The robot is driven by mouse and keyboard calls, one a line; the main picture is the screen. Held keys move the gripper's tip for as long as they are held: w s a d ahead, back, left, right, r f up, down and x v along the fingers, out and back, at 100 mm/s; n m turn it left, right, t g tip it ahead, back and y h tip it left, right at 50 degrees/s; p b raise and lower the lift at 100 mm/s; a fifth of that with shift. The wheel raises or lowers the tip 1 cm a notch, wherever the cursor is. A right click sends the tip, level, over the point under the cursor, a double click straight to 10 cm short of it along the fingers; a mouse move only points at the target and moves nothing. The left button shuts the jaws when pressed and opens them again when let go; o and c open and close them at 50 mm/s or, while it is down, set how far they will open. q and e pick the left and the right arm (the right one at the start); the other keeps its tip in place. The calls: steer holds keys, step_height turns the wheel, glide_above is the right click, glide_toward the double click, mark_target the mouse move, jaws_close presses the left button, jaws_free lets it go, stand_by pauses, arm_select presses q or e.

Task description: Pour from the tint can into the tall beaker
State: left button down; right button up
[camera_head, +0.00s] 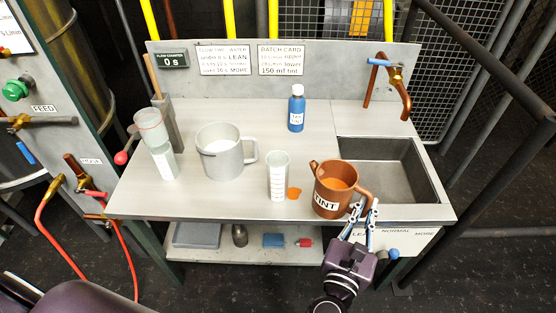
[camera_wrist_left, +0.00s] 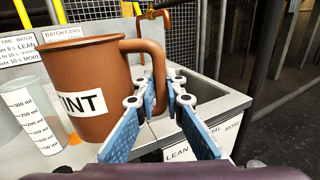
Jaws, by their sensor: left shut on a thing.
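The copper-coloured tint can (camera_head: 332,200) has a white TINT label, a spout on its left and orange liquid inside. It looks about upright at the front of the counter, left of the sink; I cannot tell whether its base touches the counter. My left gripper (camera_head: 361,216) is shut on the can's handle, at the can's right side. The wrist view shows the fingers (camera_wrist_left: 160,100) around the lower handle, beside the can (camera_wrist_left: 92,95). The tall beaker (camera_head: 279,178), clear with white ml marks, stands upright just left of the can; it also shows in the wrist view (camera_wrist_left: 42,115). My right gripper is not in view.
An orange patch (camera_head: 294,193) lies on the counter between beaker and can. A grey mug (camera_head: 222,158), a clear cup assembly (camera_head: 157,145) and a blue bottle (camera_head: 297,108) stand left and behind. The sink (camera_head: 390,165) and copper tap (camera_head: 403,95) are at right.

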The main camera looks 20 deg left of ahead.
mark_target(361, 188)
arm_select(q)
steer(key=shift+r, duration=0.2)
steer(key=shift+w+a+r+n+p, duration=0.1)
steer(key=shift+a+r+n+p, duration=0.1)
steer(key=shift+r+n+p, duration=0.4)
steer(key=shift+w+a+r+n+p, duration=0.1)
steer(key=shift+a+r+n+p, duration=0.15)
steer(key=shift+r+p, duration=0.4)
steer(key=r, duration=0.1)
steer(key=a+r+n+p, duration=0.1)
steer(key=r+n+p, duration=0.1)
steer(key=shift+w+a+r+g, duration=0.25)
steer(key=shift+a+r+g, duration=0.05)
steer(key=shift+a, duration=0.05)
steer(key=a+r+n+p, duration=0.2)
steer(key=shift+w+r, duration=0.35)
steer(key=shift+w, duration=0.05)
steer(key=shift+a, duration=0.15)
steer(key=shift+w+a+r+n+g+h+p, duration=0.3)
steer(key=shift+a+r+n+g+p, duration=0.1)
steer(key=shift+a+r+n+p, duration=0.2)
steer(key=shift+w+a+r+n+p, duration=0.1)
steer(key=shift+a+r+n+p, duration=0.25)
steer(key=shift+r, duration=0.15)
steer(key=shift+w+a+r+n+p, duration=0.1)
steer(key=shift+a+r+n+p, duration=0.15)
steer(key=shift+r, duration=0.25)
stand_by(0.7)
